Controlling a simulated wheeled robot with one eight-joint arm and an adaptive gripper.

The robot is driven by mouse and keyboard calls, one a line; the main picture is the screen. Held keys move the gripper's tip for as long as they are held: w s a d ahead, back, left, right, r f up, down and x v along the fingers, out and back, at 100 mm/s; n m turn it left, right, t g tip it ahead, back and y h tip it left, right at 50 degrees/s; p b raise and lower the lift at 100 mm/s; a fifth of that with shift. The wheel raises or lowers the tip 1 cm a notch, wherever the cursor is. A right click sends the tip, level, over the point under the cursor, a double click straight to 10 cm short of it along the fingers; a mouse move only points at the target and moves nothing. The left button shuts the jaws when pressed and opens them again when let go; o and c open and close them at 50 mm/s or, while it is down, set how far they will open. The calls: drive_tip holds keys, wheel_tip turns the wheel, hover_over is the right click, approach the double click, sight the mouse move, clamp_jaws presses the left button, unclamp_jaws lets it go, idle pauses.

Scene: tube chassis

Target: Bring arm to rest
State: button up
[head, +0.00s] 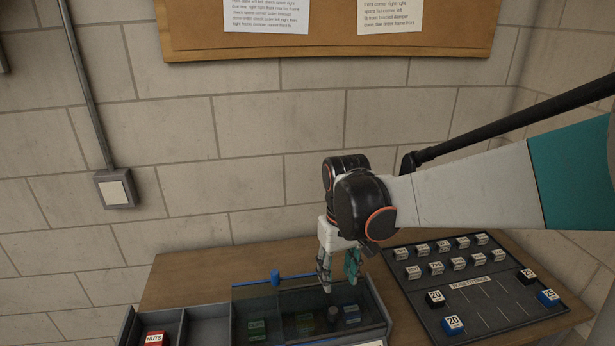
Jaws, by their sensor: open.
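My gripper (338,279) is at the end of my arm, which reaches in from the right. It points down over a dark compartment tray (372,302) on the wooden bench. Its two fingers are apart, with nothing seen between them. One finger is grey and one is teal. Under a dark see-through cover (262,302) lie green blocks (257,327), a grey round piece (334,314) and blue blocks (351,311). Whether the fingertips touch the cover or tray cannot be told.
A black board (465,285) with white labelled blocks and several numbered black and blue blocks lies right of the tray. A red block marked NUTS (154,339) is at the left. A block wall and noticeboard (330,40) are behind.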

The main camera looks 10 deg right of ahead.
drive_tip(key=s+d+r+m+t+b, duration=0.1)
drive_tip(key=s+t+b, duration=0.4)
drive_tip(key=s, duration=0.8)
drive_tip(key=shift+r+t, duration=0.25)
drive_tip(key=shift+t, duration=0.75)
